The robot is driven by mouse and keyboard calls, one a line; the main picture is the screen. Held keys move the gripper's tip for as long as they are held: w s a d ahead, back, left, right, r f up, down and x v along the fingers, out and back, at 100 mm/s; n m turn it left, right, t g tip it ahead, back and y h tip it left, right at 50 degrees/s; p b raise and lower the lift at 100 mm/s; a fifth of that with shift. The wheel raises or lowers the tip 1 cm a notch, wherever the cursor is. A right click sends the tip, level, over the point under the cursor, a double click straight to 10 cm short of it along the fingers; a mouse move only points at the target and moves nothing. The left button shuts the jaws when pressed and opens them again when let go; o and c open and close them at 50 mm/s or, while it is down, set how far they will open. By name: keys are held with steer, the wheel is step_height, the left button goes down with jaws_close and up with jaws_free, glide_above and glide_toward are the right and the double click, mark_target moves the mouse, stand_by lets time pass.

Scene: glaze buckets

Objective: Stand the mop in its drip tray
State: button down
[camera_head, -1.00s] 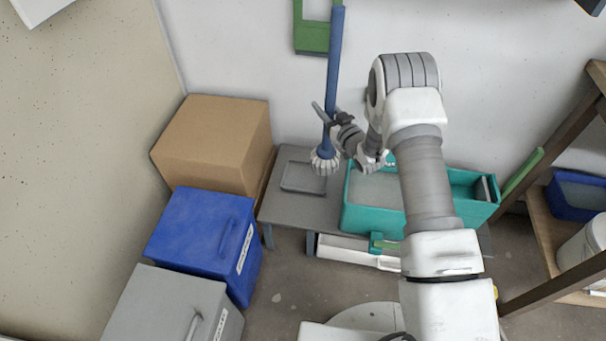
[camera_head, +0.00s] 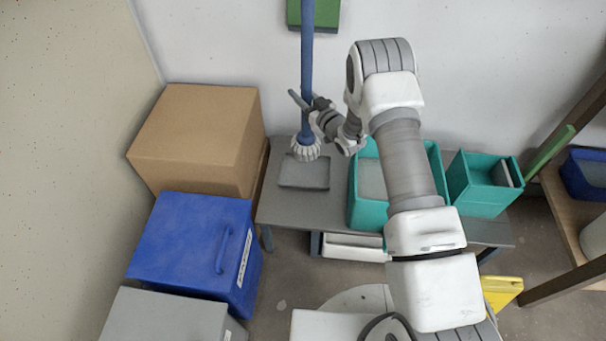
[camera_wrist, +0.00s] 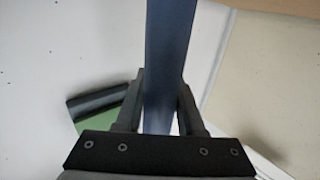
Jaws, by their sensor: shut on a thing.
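The mop has a blue handle (camera_head: 307,62) and a pale, stringy head (camera_head: 305,150). My gripper (camera_head: 306,103) is shut on the handle a little above the head, and the mop stands nearly upright. In the wrist view the blue handle (camera_wrist: 168,60) runs between the two fingers of my gripper (camera_wrist: 160,100). The drip tray (camera_head: 304,175) is a shallow grey tray on the grey bench. The mop head overlaps the tray's back edge in the head view. I cannot tell whether it touches the tray or hangs above it.
A teal bucket (camera_head: 366,213) stands right of the tray, partly behind my arm, with a second teal container (camera_head: 482,190) beyond it. A cardboard box (camera_head: 195,140) and a blue box (camera_head: 190,240) stand left of the bench (camera_head: 285,212). Bench space between tray and teal bucket is narrow.

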mark_target(309, 128)
step_height(309, 128, down, 10)
steer(key=b, duration=0.4)
steer(key=shift+w+f, duration=0.1)
steer(key=shift+f, duration=0.15)
steer(key=c, duration=0.5)
jaws_free()
steer(key=shift+f, duration=0.1)
steer(key=shift+r, duration=0.2)
steer(key=p+v, duration=0.2)
steer(key=v, duration=0.5)
steer(key=shift+s+d+f+p, duration=0.1)
steer(key=shift+s+d+p, duration=0.05)
steer(key=shift+s+p, duration=0.15)
